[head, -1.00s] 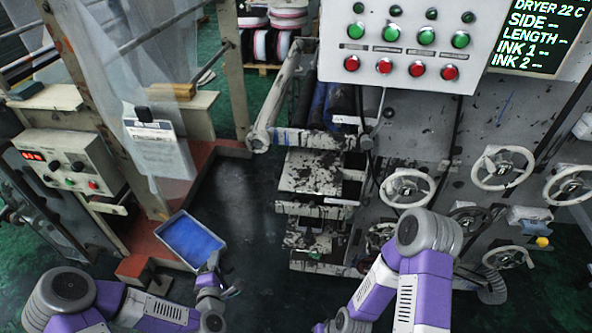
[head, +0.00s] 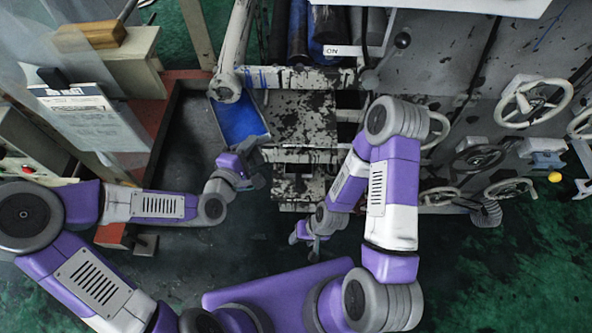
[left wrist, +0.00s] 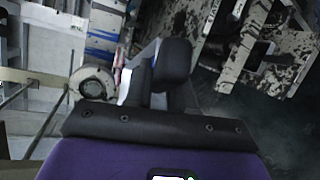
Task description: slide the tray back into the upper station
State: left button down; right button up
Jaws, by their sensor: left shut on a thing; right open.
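The tray (head: 242,121), pale-rimmed with a blue inside, is at the left side of the press in the head view. My left gripper (head: 252,158) is shut on its near edge and holds it raised. The tray's far end is close to the grey roller arm; I cannot tell if they touch. In the left wrist view the black fingers (left wrist: 160,75) hide most of the tray. The upper station (head: 303,112), a paint-spattered shelf under the rollers, lies just right of the tray. My right gripper (head: 308,232) is open and empty, low in front of the press.
A lower spattered shelf (head: 298,157) is below the upper one. Valve handwheels (head: 537,101) stick out at the right. A thick grey roller arm (head: 230,80) hangs beside the tray. A red-edged bench (head: 160,120) stands at left. Dark floor is clear between.

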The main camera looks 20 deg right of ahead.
aim_at(298, 124)
pick_arm(q)
jog(key=s+d+r+m+g+h+b, duration=0.25)
jog(key=s+d+m+g+h, duration=0.2)
jog(key=s+d, duration=0.45)
jog(key=shift+m+g, duration=0.35)
jog(key=shift+w+d+f+b, duration=0.55)
jog(key=shift+w+d+f, duration=0.4)
jog(key=shift+w, duration=2.25)
jog(key=shift+w+d+f+b, duration=0.6)
jog(key=shift+w+d+f, duration=0.35)
jog(key=shift+w, duration=2.25)
jog(key=shift+w+d+f+b, duration=0.65)
jog(key=shift+w+d, duration=0.45)
jog(key=shift+w, duration=2.1)
jog(key=c, duration=0.9)
grip_release()
jog(key=shift+f, duration=0.1)
